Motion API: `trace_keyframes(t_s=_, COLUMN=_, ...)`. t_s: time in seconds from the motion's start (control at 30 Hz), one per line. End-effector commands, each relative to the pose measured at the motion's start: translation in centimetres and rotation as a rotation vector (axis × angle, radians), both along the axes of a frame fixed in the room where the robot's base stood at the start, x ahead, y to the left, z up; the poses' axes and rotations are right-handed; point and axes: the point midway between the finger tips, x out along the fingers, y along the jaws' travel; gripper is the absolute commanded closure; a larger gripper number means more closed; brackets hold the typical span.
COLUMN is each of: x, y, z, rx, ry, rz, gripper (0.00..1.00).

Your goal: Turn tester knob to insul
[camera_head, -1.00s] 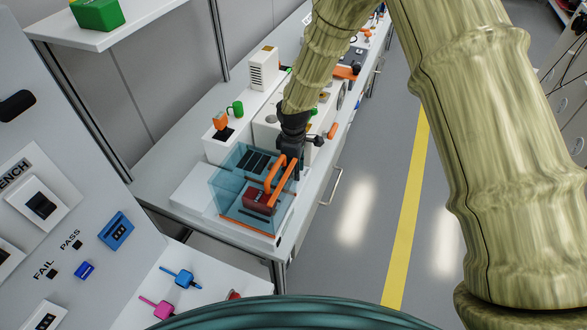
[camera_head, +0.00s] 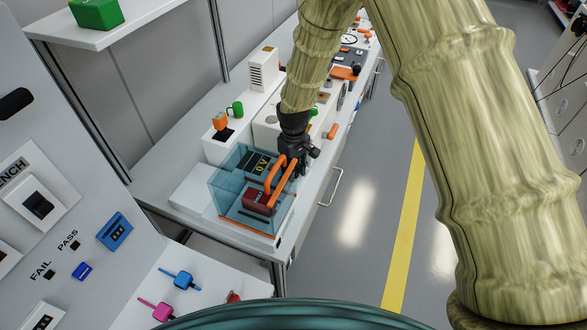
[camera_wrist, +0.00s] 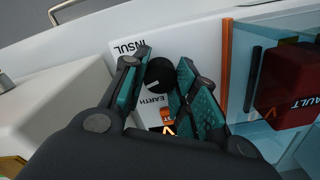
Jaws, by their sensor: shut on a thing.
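The tester knob (camera_wrist: 161,74) is a black round knob with a short white mark, seen in the wrist view between my fingers. The INSUL label (camera_wrist: 128,46) is beside it at the upper left, and the EARTH label (camera_wrist: 154,100) is just below it. The white mark is on the knob's lower left side; which label it points at I cannot tell. My gripper (camera_wrist: 166,82) is shut on the knob, with teal pads on both sides. In the head view my gripper (camera_head: 296,160) is at the tester's right side and the knob is hidden.
The clear blue box (camera_head: 228,200) beside my gripper has an orange handle (camera_head: 276,176), a dark red block (camera_head: 256,200) and a display (camera_head: 261,165) lit with yellow characters. A white housing (camera_wrist: 50,100) stands left of my fingers. The grey floor (camera_head: 350,220) at right is clear.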

Motion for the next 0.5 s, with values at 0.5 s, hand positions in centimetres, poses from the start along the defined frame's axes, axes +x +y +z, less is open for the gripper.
trace_keyframes(t_s=0.5, x=0.14, y=-0.02, z=0.12, rx=0.000, ry=-0.004, rz=-0.014, gripper=0.66)
